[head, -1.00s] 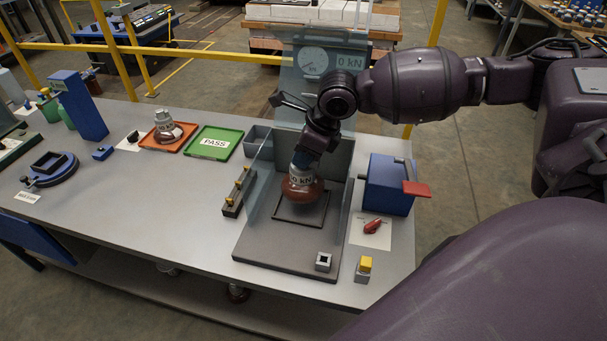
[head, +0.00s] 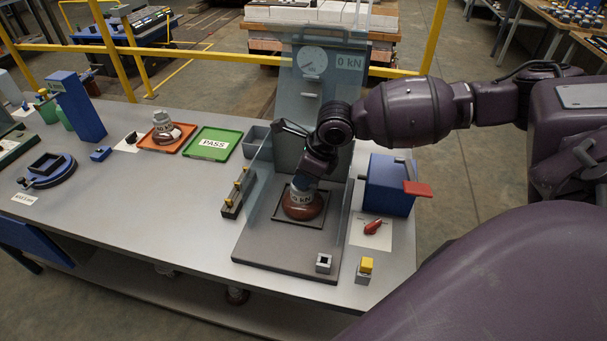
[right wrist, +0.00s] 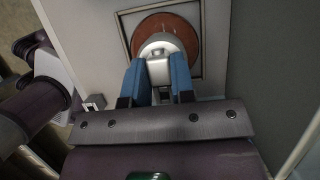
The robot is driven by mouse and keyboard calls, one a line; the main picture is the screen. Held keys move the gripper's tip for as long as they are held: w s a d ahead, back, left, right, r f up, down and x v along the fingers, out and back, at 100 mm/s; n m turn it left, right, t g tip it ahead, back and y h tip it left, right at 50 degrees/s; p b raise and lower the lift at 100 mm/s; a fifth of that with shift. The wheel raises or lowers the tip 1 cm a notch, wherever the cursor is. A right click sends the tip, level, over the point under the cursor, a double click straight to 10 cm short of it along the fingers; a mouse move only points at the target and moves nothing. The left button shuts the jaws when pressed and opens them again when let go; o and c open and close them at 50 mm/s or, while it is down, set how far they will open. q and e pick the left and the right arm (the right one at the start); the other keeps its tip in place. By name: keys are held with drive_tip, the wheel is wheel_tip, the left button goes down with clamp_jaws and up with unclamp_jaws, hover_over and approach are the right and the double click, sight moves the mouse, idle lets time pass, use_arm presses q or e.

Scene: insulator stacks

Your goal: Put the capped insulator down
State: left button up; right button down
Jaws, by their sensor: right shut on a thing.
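The capped insulator (head: 303,207) is brown with a grey metal cap and sits low inside the square frame (head: 283,216) on the grey base of the press. It looks upright; whether its underside touches the base I cannot tell. My right gripper (head: 306,185) comes down from above and is shut on the cap. In the right wrist view the gripper's blue fingers (right wrist: 160,75) stand on both sides of the grey cap (right wrist: 160,48), with the brown disc (right wrist: 185,28) of the insulator beyond. My left gripper is not in view.
A clear guard panel (head: 262,175) stands on the left of the press. A gauge panel (head: 325,75) reading 0 kN stands behind. A blue box with a red lever (head: 388,185) is at the right. An orange tray (head: 182,146) and a green PASS tray (head: 212,154) lie to the left.

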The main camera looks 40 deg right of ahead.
drive_tip(key=c, duration=1)
unclamp_jaws()
drive_tip(key=shift+o, duration=0.2)
drive_tip(key=shift+s+d+r, duration=0.1)
drive_tip(key=shift+r, duration=0.3)
drive_tip(key=v, duration=0.5)
drive_tip(key=shift+s+r, duration=0.1)
drive_tip(key=shift+r, duration=0.15)
drive_tip(key=shift+v, duration=0.75)
use_arm(q)
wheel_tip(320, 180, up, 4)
drive_tip(key=p, duration=0.3)
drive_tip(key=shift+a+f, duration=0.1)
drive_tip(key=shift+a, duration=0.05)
use_arm(e)
drive_tip(key=v, duration=0.4)
drive_tip(key=shift+s+r, duration=0.1)
